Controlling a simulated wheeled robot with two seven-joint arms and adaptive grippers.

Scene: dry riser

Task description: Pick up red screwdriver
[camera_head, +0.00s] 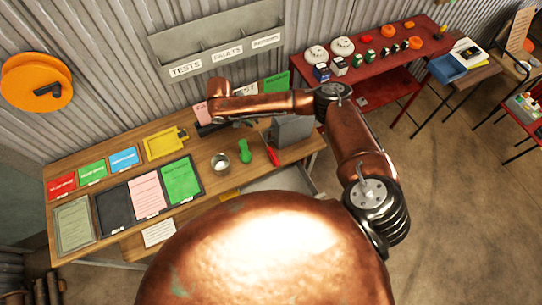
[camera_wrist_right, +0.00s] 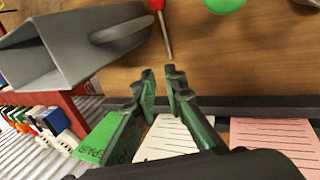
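The red screwdriver (camera_head: 273,156) lies on the wooden desk, beside a grey holder and a green object. In the right wrist view its red handle (camera_wrist_right: 157,4) is cut off by the top edge, and its metal shaft points down toward my fingers. My right gripper (camera_wrist_right: 160,72) is open, with a narrow gap between its fingertips and nothing in it. The screwdriver's tip is just beyond the fingertips, apart from them. In the head view my right gripper (camera_head: 208,127) is over the back of the desk, left of the screwdriver. My left gripper is not in view.
The grey holder (camera_head: 292,130) stands right of the screwdriver; it is close in the wrist view (camera_wrist_right: 70,50). A green object (camera_head: 244,150) and a metal cup (camera_head: 220,162) stand to the left. Cards and clipboards cover the desk's left part. A red table (camera_head: 375,70) stands behind right.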

